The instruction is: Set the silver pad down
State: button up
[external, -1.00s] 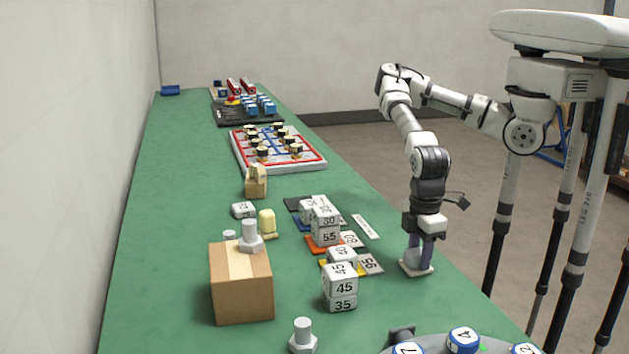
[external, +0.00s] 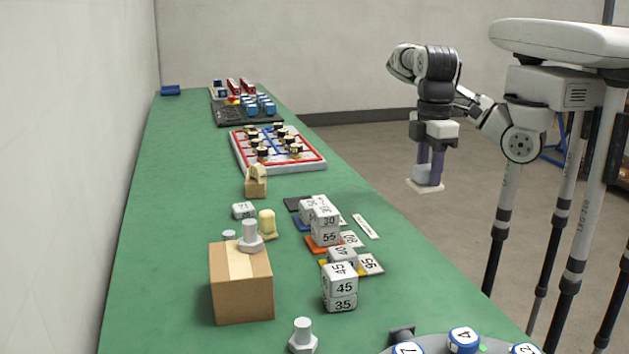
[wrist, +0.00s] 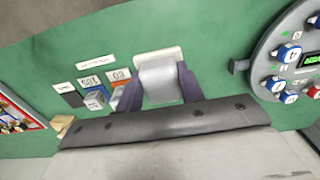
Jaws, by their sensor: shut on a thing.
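The silver pad (external: 424,178) is a grey rounded block on a flat cream base plate. My gripper (external: 430,165) is shut on it and holds it upright in the air, to the right of the green table's edge in the external view. In the wrist view the silver pad (wrist: 158,82) sits between the two purple fingers of my gripper (wrist: 157,85), with the cream plate beyond it. The green table (external: 180,190) shows behind the pad in the wrist view.
A cardboard box (external: 241,283) and grey bolts (external: 302,336) are at the front. A round grey dial station (external: 485,346) is at the near right. The table's left strip is clear.

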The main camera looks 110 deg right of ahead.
jog(key=shift+w+d+r, duration=0.1)
jog(key=shift+d+r, duration=0.05)
jog(key=w+d+r+m+p, duration=0.1)
jog(key=w+d+m+p, duration=0.1)
jog(key=d, duration=1.5)
jog(key=w+d+m+p, duration=0.2)
jog(key=d, duration=1.4)
jog(key=f+b, duration=0.5)
jog(key=f, duration=0.2)
jog(key=f+b, duration=0.5)
jog(key=f, duration=0.3)
jog(key=shift+s+d+f+b, duration=0.1)
jog(key=shift+d+f+b, duration=0.1)
jog(key=shift+b, duration=0.15)
jog(key=shift+f+b, duration=1.5)
jog(key=shift+f, duration=0.75)
jog(key=shift+f+b, duration=0.35)
jog(key=shift+f, duration=0.1)
jog(key=o, duration=1.1)
jog(key=shift+c, duration=0.2)
